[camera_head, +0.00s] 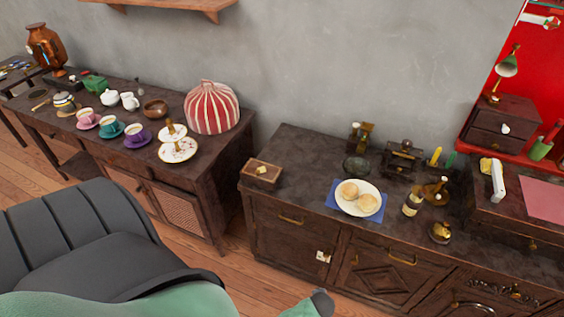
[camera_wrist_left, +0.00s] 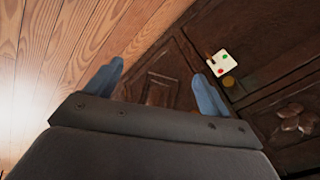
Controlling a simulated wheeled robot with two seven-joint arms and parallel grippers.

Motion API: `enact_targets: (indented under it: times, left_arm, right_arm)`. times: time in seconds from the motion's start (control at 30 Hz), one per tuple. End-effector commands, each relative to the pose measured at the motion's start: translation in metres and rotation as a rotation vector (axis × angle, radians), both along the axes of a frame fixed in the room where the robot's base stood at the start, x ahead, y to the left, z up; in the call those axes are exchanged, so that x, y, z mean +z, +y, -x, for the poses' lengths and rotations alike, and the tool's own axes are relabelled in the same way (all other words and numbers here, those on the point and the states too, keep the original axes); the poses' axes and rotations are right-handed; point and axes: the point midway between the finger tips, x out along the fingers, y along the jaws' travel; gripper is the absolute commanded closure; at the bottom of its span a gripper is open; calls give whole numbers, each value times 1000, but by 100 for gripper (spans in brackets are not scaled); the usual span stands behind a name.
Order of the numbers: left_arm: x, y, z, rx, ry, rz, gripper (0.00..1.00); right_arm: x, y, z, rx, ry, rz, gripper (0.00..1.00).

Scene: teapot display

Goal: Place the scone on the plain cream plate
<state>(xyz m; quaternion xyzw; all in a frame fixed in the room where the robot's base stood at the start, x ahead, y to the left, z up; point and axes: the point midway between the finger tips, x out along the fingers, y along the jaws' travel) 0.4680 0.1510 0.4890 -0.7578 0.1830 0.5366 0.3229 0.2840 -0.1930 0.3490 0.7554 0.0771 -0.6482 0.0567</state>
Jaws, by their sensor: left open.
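Two pale round scones (camera_head: 349,190) lie side by side on a pale, plain-looking plate (camera_head: 374,190), which rests on a blue cloth on the right-hand sideboard. I cannot tell whether this is the cream plate of the task. A tiered stand with patterned plates (camera_head: 177,151) is on the left sideboard. My left gripper (camera_wrist_left: 158,70) is open and empty in the left wrist view, with its two blue-grey fingers apart in front of a cabinet door. No scone or plate shows there. My right gripper is not in view.
A small wooden box (camera_head: 262,171) stands left of the blue cloth (camera_head: 335,205). Cups, a red striped cosy (camera_head: 211,107) and a wooden bowl (camera_head: 155,108) crowd the left sideboard. A gap separates the sideboards.

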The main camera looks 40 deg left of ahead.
Motion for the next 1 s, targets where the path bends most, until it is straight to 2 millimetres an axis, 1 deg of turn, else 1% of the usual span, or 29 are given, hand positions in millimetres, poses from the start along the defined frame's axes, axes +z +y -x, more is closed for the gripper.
enact_targets:
  times: [0.03,0.07,0.1,0.13,0.2,0.3,0.37,0.4,0.5,1.0]
  left_arm:
    - [-32,8,34,75,45,45,18]
    - [-47,12,51,125,66,74,18]
    - [-65,17,74,189,92,109,18]
    - [-78,20,89,235,109,133,18]
    - [-101,28,123,333,144,178,18]
    - [-124,36,158,441,179,222,18]
    - [-132,39,172,485,193,237,18]
    - [-136,41,178,504,198,243,18]
    - [-140,42,186,529,204,253,18]
    - [-140,42,185,527,204,252,18]
  right_arm:
    - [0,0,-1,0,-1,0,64]
    - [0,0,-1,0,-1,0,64]
    - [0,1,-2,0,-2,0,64]
    - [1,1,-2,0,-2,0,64]
    - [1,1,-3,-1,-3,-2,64]
    - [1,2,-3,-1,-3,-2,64]
    - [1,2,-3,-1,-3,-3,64]
    - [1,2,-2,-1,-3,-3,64]
    - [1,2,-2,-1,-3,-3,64]
    - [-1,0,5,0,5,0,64]
